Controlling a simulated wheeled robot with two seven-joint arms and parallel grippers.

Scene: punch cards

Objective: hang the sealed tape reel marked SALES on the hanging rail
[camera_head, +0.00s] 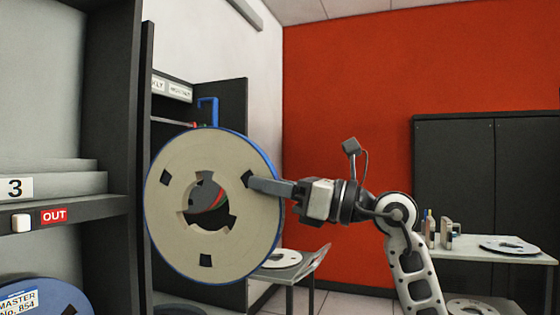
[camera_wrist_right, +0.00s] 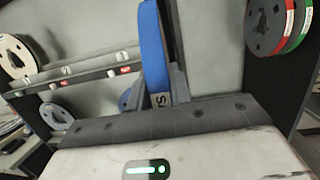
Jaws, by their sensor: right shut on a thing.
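A large cream tape reel (camera_head: 165,235) with a blue rim band and a blue hook (camera_head: 207,104) on top is upright in the head view, its face toward me. My right gripper (camera_head: 268,187) is shut on its right edge and holds it in the air. In the right wrist view the blue band (camera_wrist_right: 152,45) stands edge-on between the fingers. Rail-like bars (camera_wrist_right: 90,68) with small red and white tags run at the left of that view. My left gripper is not in view.
A dark rack with a "3" plate (camera_head: 16,188) and an OUT tag (camera_head: 54,215) stands at the left, with a MASTER reel (camera_head: 50,297) low there. A dark open cabinet (camera_head: 225,105) is behind the held reel. A side table (camera_head: 462,246) stands right.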

